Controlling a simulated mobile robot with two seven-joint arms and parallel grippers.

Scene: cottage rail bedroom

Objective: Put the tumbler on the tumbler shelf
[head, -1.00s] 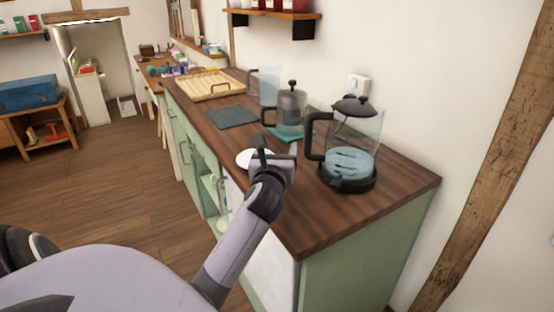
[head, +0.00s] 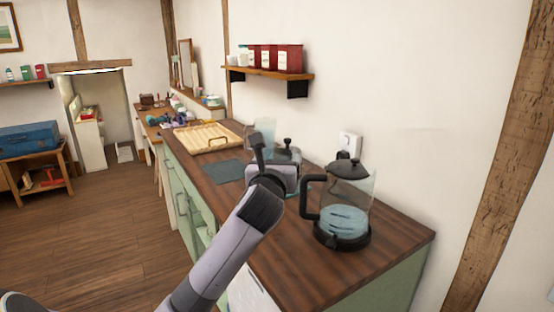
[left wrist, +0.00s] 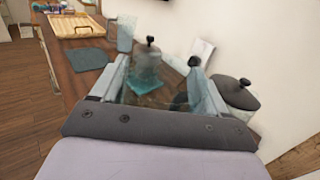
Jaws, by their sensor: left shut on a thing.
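My left gripper (head: 276,160) is raised over the counter, in front of the smaller glass press. In the left wrist view its two fingers (left wrist: 162,82) stand apart, closed on a clear, see-through thing, which I take to be the tumbler (left wrist: 160,99). Its outline is faint, and in the head view I cannot make it out behind the gripper. A wooden wall shelf (head: 268,76) above the counter holds pale cups and red canisters; I cannot tell for sure that it is the tumbler shelf. My right gripper is not in view.
A large glass press (head: 345,208) stands on the counter (head: 385,250) right of my gripper. The smaller press (left wrist: 146,66) is just beyond the fingers. A dark mat (head: 224,171) and a wooden tray (head: 205,137) lie farther back. The wall above the large press is bare.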

